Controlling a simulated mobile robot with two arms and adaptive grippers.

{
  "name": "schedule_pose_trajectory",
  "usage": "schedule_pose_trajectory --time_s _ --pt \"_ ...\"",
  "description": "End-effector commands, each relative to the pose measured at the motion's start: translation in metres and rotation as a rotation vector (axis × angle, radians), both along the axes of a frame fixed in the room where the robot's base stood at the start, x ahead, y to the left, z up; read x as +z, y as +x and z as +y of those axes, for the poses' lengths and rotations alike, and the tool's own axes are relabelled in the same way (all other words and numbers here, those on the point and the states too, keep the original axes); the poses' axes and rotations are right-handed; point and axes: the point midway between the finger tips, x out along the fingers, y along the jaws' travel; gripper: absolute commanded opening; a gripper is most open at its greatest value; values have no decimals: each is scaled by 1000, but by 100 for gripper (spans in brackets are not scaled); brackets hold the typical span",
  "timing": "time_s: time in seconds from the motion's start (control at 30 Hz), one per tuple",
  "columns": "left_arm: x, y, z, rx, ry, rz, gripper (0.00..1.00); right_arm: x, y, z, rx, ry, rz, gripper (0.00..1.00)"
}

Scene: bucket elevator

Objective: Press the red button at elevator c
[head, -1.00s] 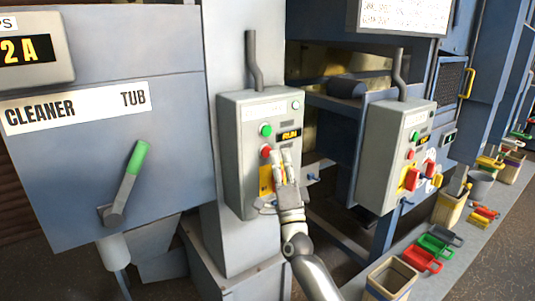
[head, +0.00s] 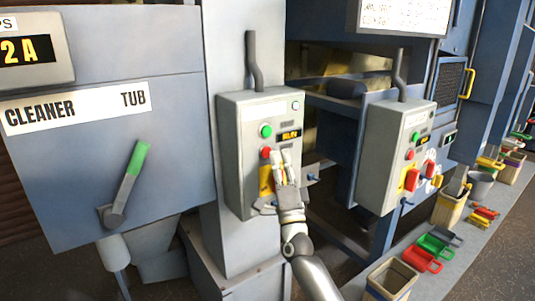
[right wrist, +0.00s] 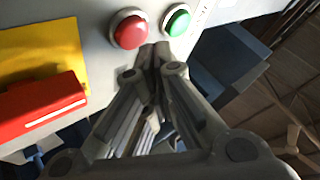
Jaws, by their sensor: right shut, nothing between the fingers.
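The red button (head: 266,153) is on the front of the nearer grey control box, below a green button (head: 265,131). The box's label is too small to read. My right gripper (head: 281,154) is shut and empty in front of this box, with its fingertips just right of the red button in the head view. In the right wrist view, the red button (right wrist: 130,29) is just beyond and left of the closed fingertips (right wrist: 155,50). I cannot tell whether they touch the box. My left gripper is not in view.
A yellow plate (right wrist: 40,45) with a red switch handle (right wrist: 40,108) is beside the red button in the wrist view. A second control box (head: 385,165) is to the right. Bins and scoops line the ledge. A green-handled lever (head: 137,158) is at left.

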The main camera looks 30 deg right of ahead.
Motion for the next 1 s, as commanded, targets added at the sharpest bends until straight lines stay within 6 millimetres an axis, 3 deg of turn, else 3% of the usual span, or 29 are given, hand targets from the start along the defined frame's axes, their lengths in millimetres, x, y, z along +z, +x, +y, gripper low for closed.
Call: schedule_pose_trajectory --time_s 1.0 --pt "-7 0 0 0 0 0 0 0 13 1 0 0 0 0"
